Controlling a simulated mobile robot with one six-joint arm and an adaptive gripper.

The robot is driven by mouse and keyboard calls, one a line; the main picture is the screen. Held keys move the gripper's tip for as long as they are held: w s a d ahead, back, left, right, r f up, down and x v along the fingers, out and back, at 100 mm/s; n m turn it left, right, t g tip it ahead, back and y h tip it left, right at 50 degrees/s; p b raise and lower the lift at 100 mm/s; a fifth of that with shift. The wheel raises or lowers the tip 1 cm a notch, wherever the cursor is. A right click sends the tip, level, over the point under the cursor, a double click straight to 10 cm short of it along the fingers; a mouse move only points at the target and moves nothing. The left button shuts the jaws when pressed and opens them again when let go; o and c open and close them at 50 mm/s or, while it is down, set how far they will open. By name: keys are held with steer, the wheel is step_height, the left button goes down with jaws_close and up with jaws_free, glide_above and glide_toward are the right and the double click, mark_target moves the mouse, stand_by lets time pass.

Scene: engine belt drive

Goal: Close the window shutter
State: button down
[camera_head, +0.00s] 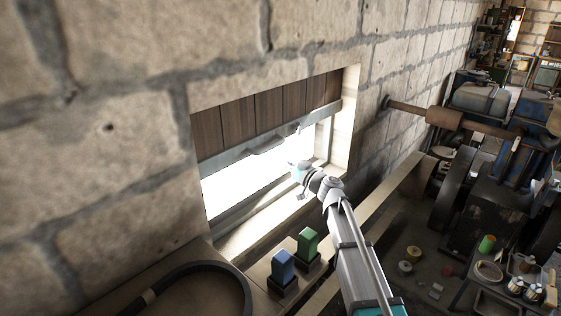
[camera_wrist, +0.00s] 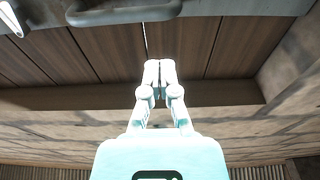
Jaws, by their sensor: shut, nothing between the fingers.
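The window shutter (camera_head: 265,108) is brown wooden planks with a grey metal bottom rail (camera_head: 240,138). It covers the upper part of the window opening, and bright light fills the part below. A grey handle (camera_head: 272,142) is on the rail. In the wrist view the shutter planks (camera_wrist: 100,55) lie beyond my gripper, with the handle (camera_wrist: 125,13) at the top, left of the fingertips. My gripper (camera_wrist: 160,67) is shut and empty. In the head view my gripper (camera_head: 297,168) is in front of the bright opening, below and right of the handle. Contact with the shutter cannot be told.
A blue block (camera_head: 283,266) and a green block (camera_head: 307,244) stand on the ledge below the window. A dark hose or ring (camera_head: 190,272) lies at the lower left. Machinery (camera_head: 500,180) and small containers fill the right side. The stone wall (camera_head: 130,110) surrounds the window.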

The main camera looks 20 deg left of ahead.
stand_by(0.3)
steer(key=s+d+f+m+g+h, duration=0.25)
steer(key=s+d+f+h, duration=0.45)
steer(key=d, duration=0.5)
steer(key=s+d+f+m+g+h, duration=0.25)
steer(key=s+d+f, duration=0.35)
steer(key=d+f, duration=0.45)
steer(key=s+d+f+m+g+h, duration=0.1)
steer(key=s+d+m+h, duration=0.3)
steer(key=d, duration=0.7)
steer(key=s+d+f+m+g+h, duration=0.1)
steer(key=s+d+m+h, duration=0.3)
steer(key=s+d, duration=0.4)
steer(key=d+f, duration=0.1)
steer(key=d, duration=0.3)
steer(key=shift+d+f+m+h, duration=0.2)
steer(key=shift+f+m+h, duration=0.1)
steer(key=shift+h, duration=0.05)
